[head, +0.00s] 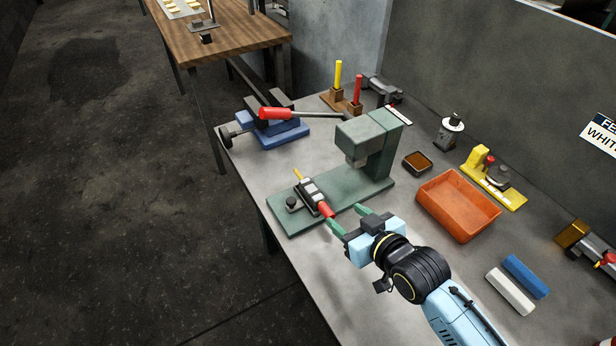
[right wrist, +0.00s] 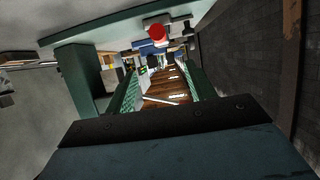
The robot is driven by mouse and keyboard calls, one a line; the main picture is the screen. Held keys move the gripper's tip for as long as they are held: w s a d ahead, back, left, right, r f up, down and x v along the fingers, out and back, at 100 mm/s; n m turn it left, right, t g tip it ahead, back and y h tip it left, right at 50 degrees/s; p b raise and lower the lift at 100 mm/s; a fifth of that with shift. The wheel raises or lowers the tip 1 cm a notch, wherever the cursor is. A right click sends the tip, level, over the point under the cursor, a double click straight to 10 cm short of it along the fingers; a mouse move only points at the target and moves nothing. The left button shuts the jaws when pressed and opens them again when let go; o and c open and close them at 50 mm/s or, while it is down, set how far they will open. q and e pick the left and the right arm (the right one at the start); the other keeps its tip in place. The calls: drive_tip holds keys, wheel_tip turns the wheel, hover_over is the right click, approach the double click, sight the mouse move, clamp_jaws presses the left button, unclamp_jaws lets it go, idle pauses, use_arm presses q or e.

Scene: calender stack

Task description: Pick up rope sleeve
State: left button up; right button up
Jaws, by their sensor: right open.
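A red sleeve-like piece (head: 326,210), which may be the rope sleeve, sticks out of a small dark and white clamp (head: 311,192) on the green press base (head: 292,225). A yellow tip (head: 297,174) shows at the clamp's far end. My right gripper (head: 349,217) is open with its green fingers apart, just in front of the red end and not closed on it. In the right wrist view the red round end (right wrist: 157,33) shows beyond the fingers (right wrist: 160,82), near the top. My left gripper is not in view.
The green press column (head: 375,145) stands behind my right gripper. An orange tray (head: 457,206) lies to the right, with blue (head: 525,277) and white (head: 510,292) bars nearer. A blue vise (head: 275,132) with a red-handled lever (head: 276,113) stands at the back left.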

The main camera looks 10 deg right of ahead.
approach(316, 194)
drive_tip(key=shift+f+b+x, duration=0.25)
drive_tip(key=shift+b+x, duration=0.05)
drive_tip(key=shift+x, duration=1.65)
drive_tip(key=x, duration=0.4)
drive_tip(key=shift+w+a+b, duration=0.1)
drive_tip(key=shift+w+b, duration=0.1)
drive_tip(key=shift+b, duration=0.1)
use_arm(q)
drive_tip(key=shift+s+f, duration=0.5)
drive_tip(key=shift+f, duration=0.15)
use_arm(e)
drive_tip(key=shift+c, duration=0.7)
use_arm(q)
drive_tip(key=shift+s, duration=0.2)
use_arm(e)
drive_tip(key=shift+r, duration=0.15)
clamp_jaws()
